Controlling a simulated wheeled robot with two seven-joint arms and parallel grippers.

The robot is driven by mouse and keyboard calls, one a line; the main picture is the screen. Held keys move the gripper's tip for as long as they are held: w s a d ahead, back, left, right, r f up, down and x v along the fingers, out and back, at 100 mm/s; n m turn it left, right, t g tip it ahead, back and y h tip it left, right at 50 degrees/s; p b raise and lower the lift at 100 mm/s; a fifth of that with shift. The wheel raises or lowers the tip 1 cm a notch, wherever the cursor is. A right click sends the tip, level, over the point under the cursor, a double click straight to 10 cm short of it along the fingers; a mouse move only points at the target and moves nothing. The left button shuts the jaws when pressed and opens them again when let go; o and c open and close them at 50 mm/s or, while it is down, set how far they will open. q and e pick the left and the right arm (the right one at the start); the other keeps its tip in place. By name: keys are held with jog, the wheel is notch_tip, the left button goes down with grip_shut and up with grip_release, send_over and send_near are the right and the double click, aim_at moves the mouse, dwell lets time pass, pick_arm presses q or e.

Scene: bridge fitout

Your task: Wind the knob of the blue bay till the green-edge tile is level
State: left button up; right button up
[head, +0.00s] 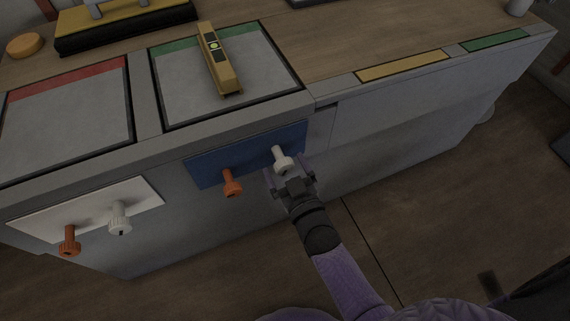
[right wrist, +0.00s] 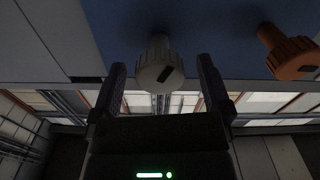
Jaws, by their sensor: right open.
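The blue bay panel (head: 205,170) is on the cabinet front and carries a white knob (head: 282,160) at right and an orange knob (head: 232,184) at left. The green-edge tile (head: 183,97) lies in the top above it, with a yellow spirit level (head: 217,60) on it. I cannot tell whether the tile is level. My right gripper (head: 288,179) is at the white knob, open. In the right wrist view the white knob (right wrist: 159,66) shows between and beyond the fingers, apart from them; the orange knob (right wrist: 291,54) is to the right. My left gripper is out of view.
A white panel (head: 90,208) at left has an orange knob (head: 70,240) and a white knob (head: 119,218), below a red-edge tile (head: 68,112). Yellow (head: 403,66) and green (head: 493,40) strips mark the right top. A yellow-black case (head: 125,24) stands at the back.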

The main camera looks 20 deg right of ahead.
jog(key=s+p, duration=0.3)
jog(key=s, duration=0.6)
jog(key=shift+s+d, duration=0.15)
